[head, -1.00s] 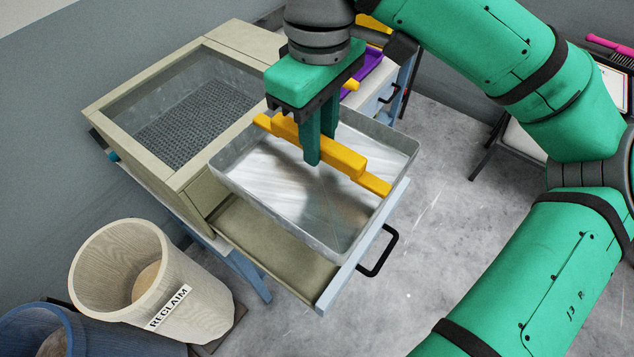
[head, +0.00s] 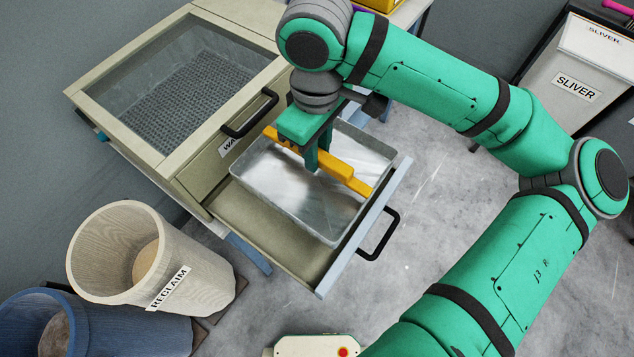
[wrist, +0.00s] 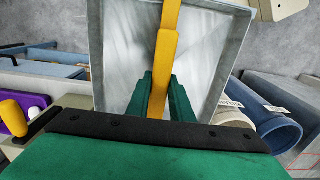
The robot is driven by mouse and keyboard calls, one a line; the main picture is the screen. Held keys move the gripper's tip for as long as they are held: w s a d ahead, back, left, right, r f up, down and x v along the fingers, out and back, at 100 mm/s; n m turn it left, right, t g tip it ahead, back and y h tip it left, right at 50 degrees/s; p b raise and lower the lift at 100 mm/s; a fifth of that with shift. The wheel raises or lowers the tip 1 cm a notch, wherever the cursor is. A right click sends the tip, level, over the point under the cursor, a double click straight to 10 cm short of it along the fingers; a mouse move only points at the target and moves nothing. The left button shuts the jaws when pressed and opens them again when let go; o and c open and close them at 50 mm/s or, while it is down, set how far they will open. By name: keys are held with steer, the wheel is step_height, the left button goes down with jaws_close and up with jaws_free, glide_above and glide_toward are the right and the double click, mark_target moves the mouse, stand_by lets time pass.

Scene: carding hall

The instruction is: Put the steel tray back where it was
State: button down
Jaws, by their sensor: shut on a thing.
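The steel tray (head: 275,182) is a shallow bright metal pan with a yellow handle bar (head: 345,175) across it. My gripper (head: 313,165) is shut on the middle of that bar. The tray is level, in or just over the right part of the open drawer (head: 262,238); I cannot tell if its base touches the drawer floor. In the wrist view the tray (wrist: 122,55) lies beyond my fingers (wrist: 161,85), which stand on both sides of the bar (wrist: 166,45).
The drawer belongs to a beige cabinet (head: 190,180) with a mesh-bottomed glazed top and black handle (head: 250,115). A RECLAIM bin (head: 205,270) and a blue bin (head: 130,330) stand at lower left. A SLIVER bin (head: 570,100) is at upper right. The floor right of the drawer is clear.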

mark_target(317, 186)
step_height(317, 186, down, 14)
steer(key=shift+r, duration=0.15)
stand_by(0.4)
steer(key=c, duration=1.6)
jaws_free()
steer(key=shift+o, duration=0.2)
step_height(317, 186, up, 12)
steer(key=shift+r, duration=0.1)
